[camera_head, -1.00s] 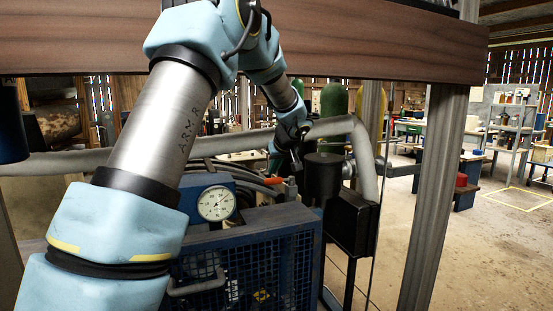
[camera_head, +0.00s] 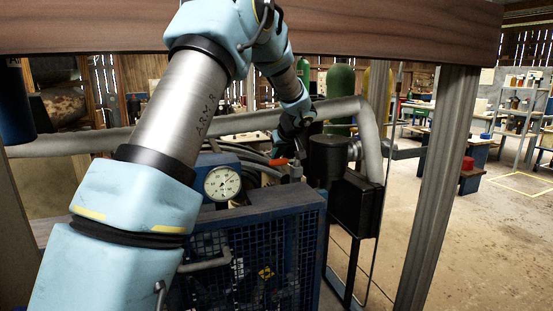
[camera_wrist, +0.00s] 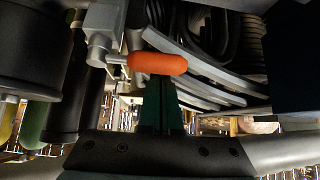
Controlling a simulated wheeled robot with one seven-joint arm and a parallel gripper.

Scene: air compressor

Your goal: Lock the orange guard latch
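The orange guard latch handle (camera_head: 278,162) sticks out to the left from a grey metal mount (camera_head: 296,171) at the back of the blue compressor guard (camera_head: 262,208). In the wrist view the orange handle (camera_wrist: 157,63) lies crosswise, with its grey pivot block at its left end. My gripper (camera_head: 287,146) is close behind and above the handle in the head view. In the wrist view its dark green fingers (camera_wrist: 160,84) lie side by side, with no clear gap, and their tips end at the handle's lower edge. Whether they touch it, I cannot tell.
A pressure gauge (camera_head: 222,183) sits on the blue box left of the latch. A black cylinder (camera_head: 328,160) stands close on the right. Black hoses and a thick grey pipe (camera_head: 372,140) run around the latch. A wooden beam (camera_head: 400,28) crosses above.

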